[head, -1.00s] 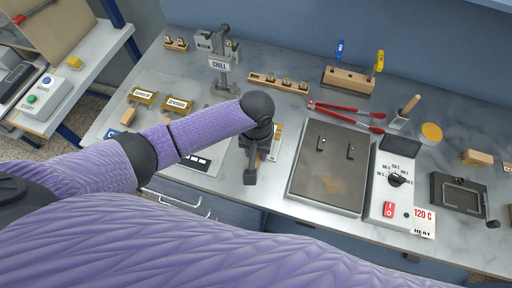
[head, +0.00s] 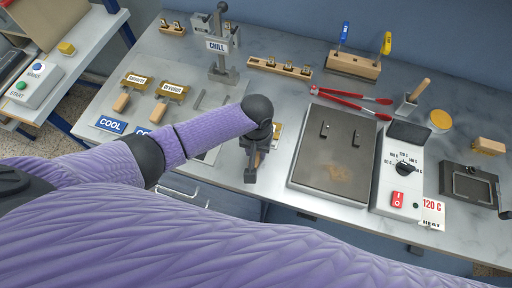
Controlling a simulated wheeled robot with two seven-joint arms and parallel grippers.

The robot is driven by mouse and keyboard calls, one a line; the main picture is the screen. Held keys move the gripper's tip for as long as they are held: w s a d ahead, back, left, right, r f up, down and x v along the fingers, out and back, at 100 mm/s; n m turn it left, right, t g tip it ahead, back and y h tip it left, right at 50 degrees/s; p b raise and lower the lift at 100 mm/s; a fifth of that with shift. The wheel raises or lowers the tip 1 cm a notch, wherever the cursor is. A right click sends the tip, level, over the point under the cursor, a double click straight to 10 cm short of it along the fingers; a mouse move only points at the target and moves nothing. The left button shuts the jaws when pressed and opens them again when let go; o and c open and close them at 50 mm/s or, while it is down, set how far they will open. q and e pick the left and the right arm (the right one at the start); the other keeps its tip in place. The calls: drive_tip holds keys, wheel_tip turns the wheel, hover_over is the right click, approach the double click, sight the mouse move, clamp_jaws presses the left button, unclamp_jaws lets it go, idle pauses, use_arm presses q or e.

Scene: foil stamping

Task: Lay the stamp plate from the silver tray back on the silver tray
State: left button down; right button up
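My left arm comes in from the left, and its gripper (head: 252,168) points down in front of the hot plate's left side. It seems shut on a tan wooden handle (head: 259,158). A strip of a brass-coloured plate (head: 277,131) shows just right of the wrist; the rest is hidden behind the arm. A pale grey, tray-like panel (head: 211,156) lies left of the gripper, mostly covered by my forearm. Two other brass stamp plates with wooden handles, (head: 138,80) and (head: 173,89), lie further left above the blue COOL labels. My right gripper is out of view.
The grey hot plate (head: 335,155) lies right of my gripper, beside its control box (head: 400,168) with the 120 C label. The CHILL stand (head: 221,50) rises behind my wrist. Red tongs (head: 350,97) lie behind the hot plate. My purple body fills the foreground.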

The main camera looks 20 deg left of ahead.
use_arm(q)
drive_tip(key=c, duration=0.5)
unclamp_jaws()
drive_tip(key=shift+c, duration=0.2)
drive_tip(key=shift+o, duration=1.3)
drive_tip(key=shift+r, duration=0.15)
wheel_tip(320, 180, up, 9)
drive_tip(key=p, duration=0.3)
drive_tip(key=shift+w, duration=0.15)
drive_tip(key=shift+r, duration=0.35)
